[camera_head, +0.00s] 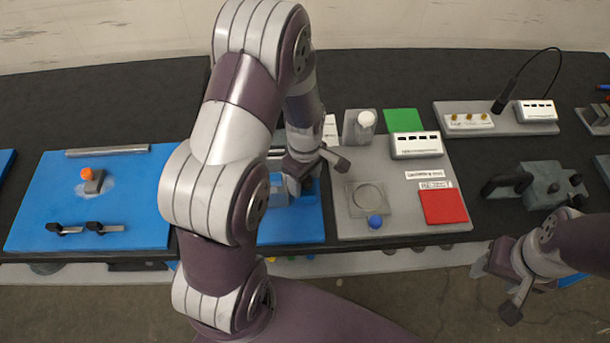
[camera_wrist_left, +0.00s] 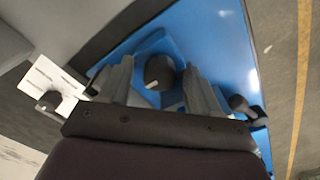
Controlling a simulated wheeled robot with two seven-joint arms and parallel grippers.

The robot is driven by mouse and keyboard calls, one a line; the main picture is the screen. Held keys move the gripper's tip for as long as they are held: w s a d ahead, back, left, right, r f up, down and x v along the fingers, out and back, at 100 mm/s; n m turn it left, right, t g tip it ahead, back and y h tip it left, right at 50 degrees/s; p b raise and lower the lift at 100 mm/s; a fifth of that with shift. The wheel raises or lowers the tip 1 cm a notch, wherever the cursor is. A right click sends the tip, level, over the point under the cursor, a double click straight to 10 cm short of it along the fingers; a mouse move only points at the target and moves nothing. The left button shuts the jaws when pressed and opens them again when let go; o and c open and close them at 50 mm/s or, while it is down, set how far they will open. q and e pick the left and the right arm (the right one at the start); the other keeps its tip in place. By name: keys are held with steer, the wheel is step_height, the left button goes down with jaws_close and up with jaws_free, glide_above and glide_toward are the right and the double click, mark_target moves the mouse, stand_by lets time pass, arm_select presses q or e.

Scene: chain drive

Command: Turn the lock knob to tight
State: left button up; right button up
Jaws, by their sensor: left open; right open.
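The lock knob appears to be the dark round knob with a small white mark (camera_wrist_left: 158,70), on a blue fixture in the left wrist view. It lies between the spread fingers of my left gripper (camera_wrist_left: 160,86); I cannot tell if either finger touches it. In the head view my left gripper (camera_head: 300,182) is low over the middle blue board (camera_head: 290,231), and my arm hides much of the board and the knob. A white label card (camera_wrist_left: 55,80) with a dark knob-like part in front shows in the wrist view. My right gripper (camera_head: 499,283) is open and empty at the lower right.
Another blue board (camera_head: 130,212) is left. A dark grey fixture (camera_head: 545,187) stands further right.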

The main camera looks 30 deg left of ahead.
arm_select(q)
steer(key=c, duration=1.1)
steer(key=shift+o, duration=0.2)
